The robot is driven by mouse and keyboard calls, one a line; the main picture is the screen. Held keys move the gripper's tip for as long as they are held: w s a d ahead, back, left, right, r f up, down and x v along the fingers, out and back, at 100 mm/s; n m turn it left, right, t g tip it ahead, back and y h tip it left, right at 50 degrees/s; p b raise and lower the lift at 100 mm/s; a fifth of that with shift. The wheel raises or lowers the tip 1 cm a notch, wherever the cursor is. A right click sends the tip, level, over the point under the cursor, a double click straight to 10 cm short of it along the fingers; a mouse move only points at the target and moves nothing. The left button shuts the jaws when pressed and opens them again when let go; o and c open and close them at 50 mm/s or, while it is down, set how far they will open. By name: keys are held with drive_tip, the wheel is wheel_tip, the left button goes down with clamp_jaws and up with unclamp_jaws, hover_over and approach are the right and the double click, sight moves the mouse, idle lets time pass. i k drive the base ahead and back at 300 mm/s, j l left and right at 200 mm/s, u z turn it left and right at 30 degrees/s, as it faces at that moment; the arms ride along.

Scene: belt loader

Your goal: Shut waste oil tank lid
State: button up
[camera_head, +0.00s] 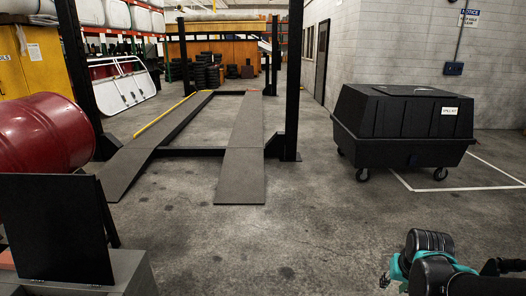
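The waste oil tank is most likely the grey box (133,275) at the lower left, cut off by the frame's bottom edge. A flat black panel (62,230), which looks like its lid, stands upright on it, in an open position. A thin dark strut shows beside the panel's right edge. The tank's opening is not clearly visible. My black and teal arm shows at the lower right, well apart from the lid. I cannot make out the gripper's fingers there, and nothing of mine touches the lid.
A red drum (45,134) lies close behind the lid. A black wheeled spill-kit bin (403,128) stands at the right. A vehicle lift with two ramps (240,150) and dark posts fills the middle distance. The concrete floor between tank and arm is clear.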

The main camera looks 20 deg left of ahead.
sight(54, 224)
drive_tip(key=i+u, duration=0.6)
drive_tip(key=u, duration=0.2)
drive_tip(key=i+u, duration=0.45)
drive_tip(key=i+l+u, duration=0.15)
drive_tip(key=l+u, duration=0.25)
drive_tip(key=i+l+u, duration=0.15)
drive_tip(key=u, duration=0.25)
drive_tip(key=i+l+u, duration=0.25)
drive_tip(key=u, duration=0.25)
drive_tip(key=i+l+u, duration=0.25)
drive_tip(key=u, duration=0.25)
drive_tip(key=i+l+u, duration=0.1)
drive_tip(key=l+u, duration=0.9)
drive_tip(key=i+l+u, duration=0.1)
drive_tip(key=l+u, duration=0.2)
drive_tip(key=l, duration=0.15)
drive_tip(key=l+u, duration=0.25)
drive_tip(key=l, duration=0.2)
